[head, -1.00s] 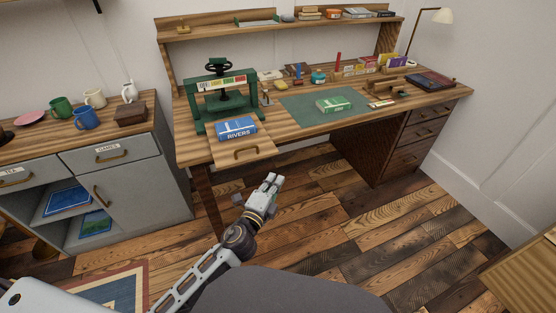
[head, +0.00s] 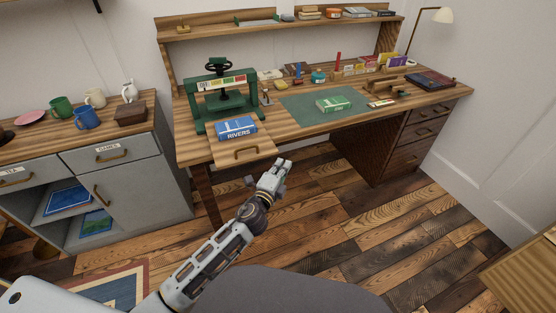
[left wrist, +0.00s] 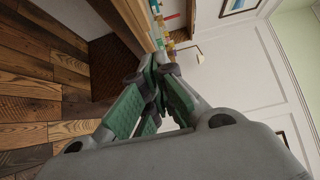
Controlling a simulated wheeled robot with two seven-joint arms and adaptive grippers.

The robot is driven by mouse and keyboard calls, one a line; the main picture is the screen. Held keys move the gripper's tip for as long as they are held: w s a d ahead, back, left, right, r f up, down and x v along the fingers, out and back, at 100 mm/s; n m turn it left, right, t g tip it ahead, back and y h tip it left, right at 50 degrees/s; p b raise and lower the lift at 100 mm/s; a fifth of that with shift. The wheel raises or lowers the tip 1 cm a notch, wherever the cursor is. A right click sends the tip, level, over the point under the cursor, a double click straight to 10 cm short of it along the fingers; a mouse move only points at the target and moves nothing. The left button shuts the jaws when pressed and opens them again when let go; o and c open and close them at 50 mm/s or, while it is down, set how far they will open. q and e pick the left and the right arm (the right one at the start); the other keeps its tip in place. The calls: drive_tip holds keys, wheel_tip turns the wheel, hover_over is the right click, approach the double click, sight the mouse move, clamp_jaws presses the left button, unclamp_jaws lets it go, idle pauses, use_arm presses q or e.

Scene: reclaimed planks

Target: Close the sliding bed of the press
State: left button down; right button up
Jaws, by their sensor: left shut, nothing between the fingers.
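The green press (head: 221,97) stands at the left end of the desk, with a black handwheel on top. Its wooden sliding bed (head: 262,150) is pulled out past the desk's front edge, with a dark handle (head: 246,153) on its front. A blue book marked RIVERS (head: 237,129) lies on the bed. My left gripper (head: 280,164) is in front of the desk, just right of the bed's front and apart from it in the picture. It is shut and empty; its fingers also show in the left wrist view (left wrist: 160,78). My right gripper is not in view.
A green mat (head: 300,112) with a green book (head: 333,104) lies mid-desk. A grey cabinet (head: 140,180) with mugs stands left of the desk. The dark drawer unit (head: 410,145) is at right.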

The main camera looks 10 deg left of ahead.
sight(263, 134)
use_arm(q)
drive_tip(key=shift+w+a, duration=0.55)
drive_tip(key=shift+w, duration=0.15)
drive_tip(key=shift+w+a, duration=0.5)
drive_tip(key=shift+w, duration=0.2)
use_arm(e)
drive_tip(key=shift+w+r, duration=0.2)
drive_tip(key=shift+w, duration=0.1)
use_arm(q)
drive_tip(key=w+a, duration=0.2)
drive_tip(key=w, duration=0.1)
drive_tip(key=w+a, duration=0.2)
drive_tip(key=w, duration=0.1)
drive_tip(key=w+a, duration=0.2)
drive_tip(key=w, duration=0.1)
drive_tip(key=shift+a, duration=0.1)
drive_tip(key=w+a, duration=0.2)
drive_tip(key=w, duration=0.1)
drive_tip(key=shift+w+a+b, duration=0.35)
drive_tip(key=shift+w+a, duration=0.1)
drive_tip(key=shift+w, duration=0.25)
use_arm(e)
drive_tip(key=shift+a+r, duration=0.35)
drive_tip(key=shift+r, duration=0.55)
